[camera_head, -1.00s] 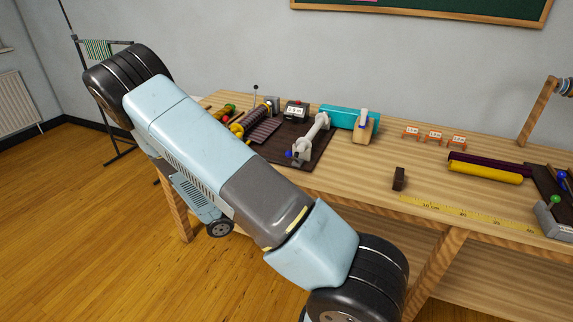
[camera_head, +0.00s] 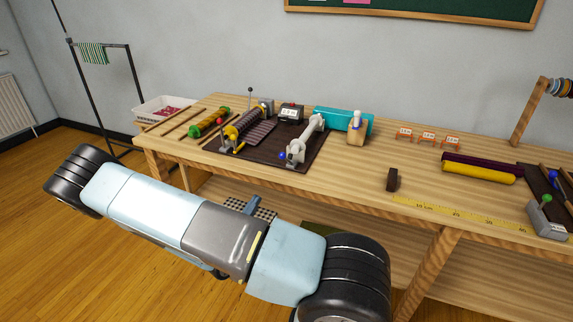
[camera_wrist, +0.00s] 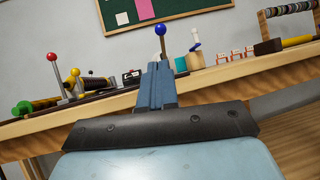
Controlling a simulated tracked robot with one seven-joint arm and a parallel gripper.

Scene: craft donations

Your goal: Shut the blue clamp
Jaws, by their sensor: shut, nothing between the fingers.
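A blue ball knob (camera_head: 282,155) sits at the front edge of the dark mat, beside a pale roller-like bar; I take it as the blue clamp's handle. In the wrist view a blue ball (camera_wrist: 160,30) tops a thin upright stem just beyond my fingertips. The clamp's base is hidden behind my fingers there. My gripper (camera_wrist: 158,68) is shut and empty, its blue-grey fingers together. In the head view my gripper (camera_head: 256,200) is in front of the table's front edge, below the tabletop, apart from the knob.
The dark mat (camera_head: 312,160) holds rollers and a small display box (camera_head: 291,111). A dark block (camera_head: 392,180) and a yellow tape measure (camera_head: 460,214) lie to the right. A grey device with a green knob (camera_head: 546,198) stands far right. The table's front edge lies between my gripper and the mat.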

